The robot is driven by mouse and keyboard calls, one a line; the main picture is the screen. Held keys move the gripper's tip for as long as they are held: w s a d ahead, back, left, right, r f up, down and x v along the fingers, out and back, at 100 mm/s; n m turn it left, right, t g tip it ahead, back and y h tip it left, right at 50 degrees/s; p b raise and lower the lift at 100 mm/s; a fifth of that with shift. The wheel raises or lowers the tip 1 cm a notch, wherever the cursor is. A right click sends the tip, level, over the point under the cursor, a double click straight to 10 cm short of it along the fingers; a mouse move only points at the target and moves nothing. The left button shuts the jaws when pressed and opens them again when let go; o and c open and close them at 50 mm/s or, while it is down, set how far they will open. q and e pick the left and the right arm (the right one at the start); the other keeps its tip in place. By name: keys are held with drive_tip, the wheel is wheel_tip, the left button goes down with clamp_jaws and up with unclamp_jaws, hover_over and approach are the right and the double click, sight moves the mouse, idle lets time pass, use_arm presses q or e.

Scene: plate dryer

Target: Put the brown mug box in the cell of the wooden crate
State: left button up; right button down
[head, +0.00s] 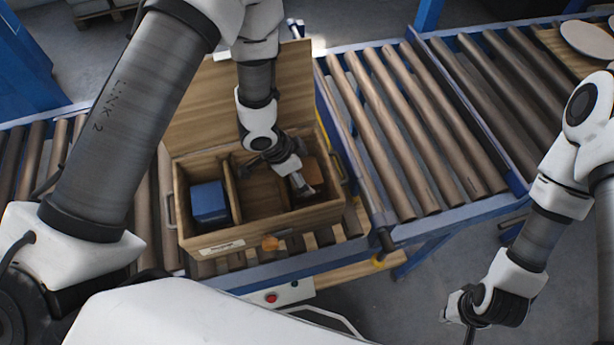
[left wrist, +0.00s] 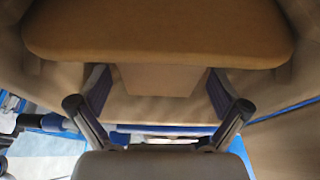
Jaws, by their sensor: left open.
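The wooden crate (head: 212,236) stands on the roller conveyor with its lid (head: 240,95) raised at the back. A blue box (head: 209,203) sits in its left cell, and the middle cell looks empty. A brown box (head: 313,173) is in the right cell, partly hidden by my left arm. My left gripper (head: 302,188) is open and reaches down into the right cell beside it. In the left wrist view, a large brown surface (left wrist: 160,35) fills the top, beyond the spread fingers of my left gripper (left wrist: 160,95). My right gripper (head: 472,315) hangs low at the right, away from the crate.
Roller conveyors (head: 400,130) run to the right of the crate. A wooden board with a pale round plate (head: 588,38) lies at the far right. The crate has side handles and thin dividers. A control box with a red button (head: 271,298) is in front.

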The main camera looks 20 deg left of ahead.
use_arm(q)
drive_tip(key=v, duration=0.8)
drive_tip(key=shift+r, duration=0.15)
